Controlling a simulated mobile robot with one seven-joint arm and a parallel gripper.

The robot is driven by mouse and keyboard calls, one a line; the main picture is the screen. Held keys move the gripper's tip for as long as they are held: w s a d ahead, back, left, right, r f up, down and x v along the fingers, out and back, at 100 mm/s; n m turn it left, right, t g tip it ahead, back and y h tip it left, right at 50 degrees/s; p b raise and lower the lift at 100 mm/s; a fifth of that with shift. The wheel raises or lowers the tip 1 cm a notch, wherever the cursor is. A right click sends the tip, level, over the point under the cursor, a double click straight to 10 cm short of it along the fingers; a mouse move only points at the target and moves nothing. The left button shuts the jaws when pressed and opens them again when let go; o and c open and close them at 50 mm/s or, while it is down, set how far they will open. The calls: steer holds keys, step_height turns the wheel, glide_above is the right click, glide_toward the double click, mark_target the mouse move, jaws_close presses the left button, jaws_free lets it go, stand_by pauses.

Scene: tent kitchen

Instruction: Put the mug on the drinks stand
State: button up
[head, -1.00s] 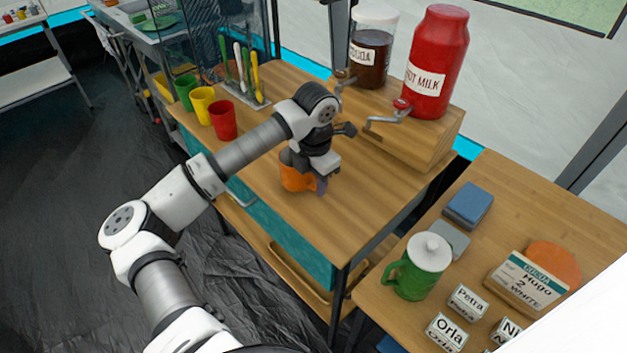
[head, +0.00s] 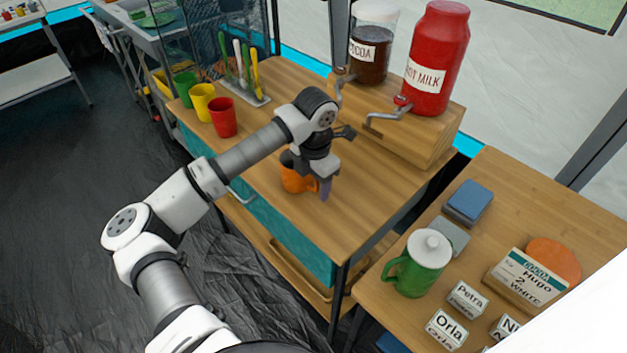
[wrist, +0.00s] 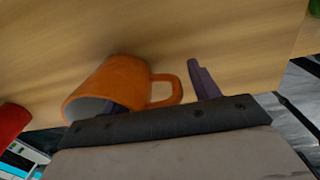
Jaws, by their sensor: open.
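An orange mug (head: 293,181) stands on the wooden counter, partly hidden by my gripper. In the wrist view the mug (wrist: 122,80) shows its mouth at lower left and its handle toward the right. My gripper (head: 312,184) is open and low at the mug. One purple finger (wrist: 203,80) is beyond the handle, apart from it. The other finger is mostly hidden at the mug's mouth; I cannot tell whether it is inside. A wooden stand (head: 425,147) at the counter's back right carries a cocoa dispenser (head: 371,52) and a red hot milk dispenser (head: 436,60).
Green, yellow and red cups (head: 223,117) stand at the counter's left, near a rack of coloured spoons (head: 245,92). A side table at right holds a green lidded jug (head: 420,265), name blocks and an order sign (head: 529,275). Counter between mug and stand is clear.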

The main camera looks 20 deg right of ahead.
steer(key=r+b, duration=0.1)
steer(key=r, duration=0.5)
steer(key=r+b, duration=0.1)
steer(key=r, duration=0.4)
steer(key=shift+s+r+b, duration=0.2)
steer(key=shift+r+b, duration=0.1)
steer(key=shift+r, duration=0.4)
